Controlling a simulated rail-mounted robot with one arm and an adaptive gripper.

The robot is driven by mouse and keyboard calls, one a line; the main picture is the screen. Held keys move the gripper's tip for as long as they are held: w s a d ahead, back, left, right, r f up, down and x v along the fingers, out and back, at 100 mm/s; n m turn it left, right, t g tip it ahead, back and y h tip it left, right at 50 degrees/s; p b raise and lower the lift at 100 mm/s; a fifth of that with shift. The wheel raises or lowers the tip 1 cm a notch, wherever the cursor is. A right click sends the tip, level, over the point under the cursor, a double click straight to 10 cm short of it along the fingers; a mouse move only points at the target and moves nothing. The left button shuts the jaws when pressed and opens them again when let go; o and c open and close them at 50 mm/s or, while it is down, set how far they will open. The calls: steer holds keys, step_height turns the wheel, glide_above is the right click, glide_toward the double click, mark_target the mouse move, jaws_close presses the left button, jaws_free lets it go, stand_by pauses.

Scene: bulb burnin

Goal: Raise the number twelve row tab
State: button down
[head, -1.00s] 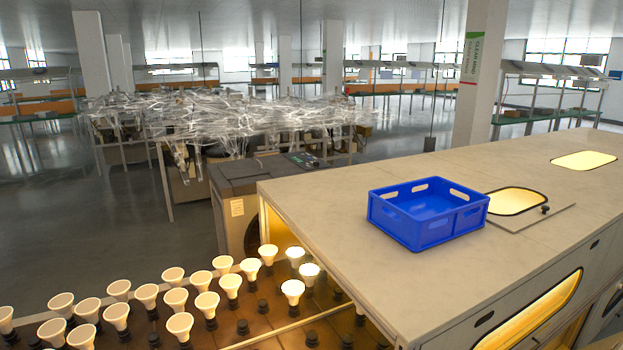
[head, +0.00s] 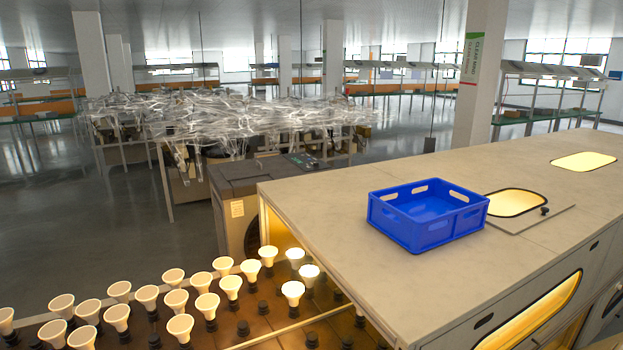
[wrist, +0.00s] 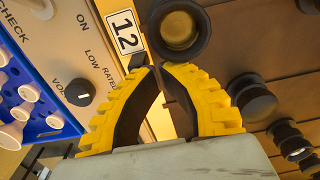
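In the wrist view, a white label (wrist: 123,32) with a black number 12 is fixed at the edge of a light panel. A small dark block (wrist: 138,61) sits just below the label, beside the left fingertip; I cannot tell for certain that it is the row tab. My gripper (wrist: 157,68) has yellow ribbed fingers with dark pads, and its tips are close together just below the label. I cannot tell whether they touch each other or hold anything. My gripper does not show in the head view.
A dark round socket (wrist: 180,28) is just beyond the fingertips, with more sockets (wrist: 254,99) at right. The panel has a black knob (wrist: 80,93). A blue crate holding bulbs (wrist: 55,122) is at left. The head view shows lit bulbs (head: 230,285) and a blue crate (head: 427,215) on the cabinet.

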steer(key=shift+s+d+p, duration=0.4)
steer(key=shift+s+p, duration=0.35)
steer(key=shift+p, duration=0.2)
stand_by(1.3)
steer(key=shift+s+d+r+p, duration=0.3)
steer(key=shift+s+r+p, duration=0.45)
steer(key=shift+p, duration=0.8)
stand_by(2.0)
steer(key=shift+s+d+r+p, duration=0.2)
steer(key=shift+s+p, duration=0.15)
steer(key=shift+p, duration=0.15)
steer(key=shift+s+d+r+p, duration=0.15)
steer(key=shift+s+p, duration=0.15)
steer(key=shift+p, duration=0.15)
stand_by(1.2)
